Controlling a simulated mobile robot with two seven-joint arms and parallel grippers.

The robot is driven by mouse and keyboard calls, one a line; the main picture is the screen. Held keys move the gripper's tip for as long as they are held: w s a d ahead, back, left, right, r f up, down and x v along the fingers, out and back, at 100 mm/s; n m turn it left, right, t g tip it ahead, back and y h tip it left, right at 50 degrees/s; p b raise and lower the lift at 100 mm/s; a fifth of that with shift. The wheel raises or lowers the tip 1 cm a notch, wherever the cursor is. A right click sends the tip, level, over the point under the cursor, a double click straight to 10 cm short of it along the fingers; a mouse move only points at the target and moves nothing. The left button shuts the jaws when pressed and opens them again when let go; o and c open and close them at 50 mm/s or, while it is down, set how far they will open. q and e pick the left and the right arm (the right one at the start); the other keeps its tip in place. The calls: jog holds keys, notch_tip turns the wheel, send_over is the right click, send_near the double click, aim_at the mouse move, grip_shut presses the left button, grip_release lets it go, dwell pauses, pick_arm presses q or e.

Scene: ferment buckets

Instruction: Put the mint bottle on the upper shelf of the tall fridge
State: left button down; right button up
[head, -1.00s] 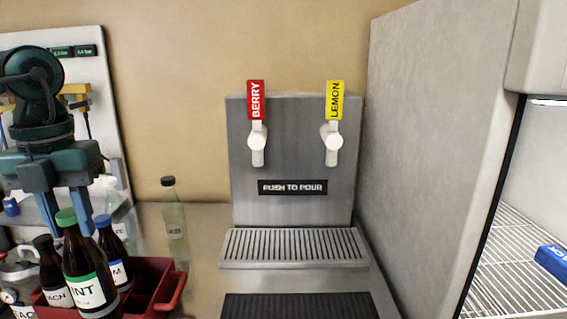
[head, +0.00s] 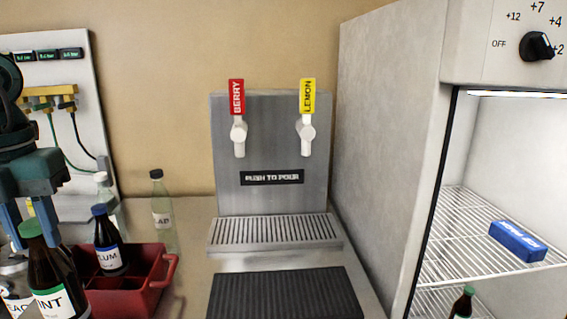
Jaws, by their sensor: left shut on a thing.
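My left gripper (head: 32,216) is shut on the green-capped neck of the mint bottle (head: 54,290), at the lower left of the head view. The bottle is dark brown, with a white and green label ending in "NT", and its bottom is cut off by the picture edge. It is upright or slightly tilted, in front of the red crate. The tall fridge (head: 395,110) stands at the right with its inside in view. Its upper wire shelf (head: 455,235) bears a blue box (head: 517,241) on the right. My right gripper is not in view.
The red crate (head: 150,290) holds a blue-capped plum bottle (head: 108,245). A clear bottle (head: 163,215) stands behind it. The drinks dispenser (head: 270,195) and a black mat (head: 285,295) lie between crate and fridge. A green-capped bottle (head: 463,304) stands on the lower shelf.

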pick_arm(q)
jog(key=shift+s+a, duration=0.1)
jog(key=shift+a, duration=0.25)
jog(key=s+a+f+m+p, duration=0.2)
jog(key=s+a+f+m, duration=0.3)
jog(key=a+f+m, duration=0.4)
jog(key=w+d+f+m, duration=0.1)
jog(key=d+f+m, duration=0.2)
jog(key=m, duration=0.2)
jog(key=d+f+m+p, duration=0.1)
jog(key=d+f+m, duration=0.2)
jog(key=d+m, duration=0.1)
jog(key=w+d+f+m, duration=0.1)
jog(key=d+f+m, duration=0.2)
jog(key=m, duration=0.3)
jog(key=shift+w+d+f+m, duration=0.15)
jog(key=shift+w+f+m, duration=0.15)
jog(key=shift+w+f, duration=0.1)
jog(key=w+d+m+p, duration=0.1)
jog(key=w+d+m, duration=0.1)
jog(key=d+m, duration=1.2)
jog(key=shift+w, duration=0.35)
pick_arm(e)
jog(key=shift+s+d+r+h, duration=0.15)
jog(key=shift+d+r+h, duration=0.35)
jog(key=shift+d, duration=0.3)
pick_arm(q)
jog(key=shift+a, duration=0.15)
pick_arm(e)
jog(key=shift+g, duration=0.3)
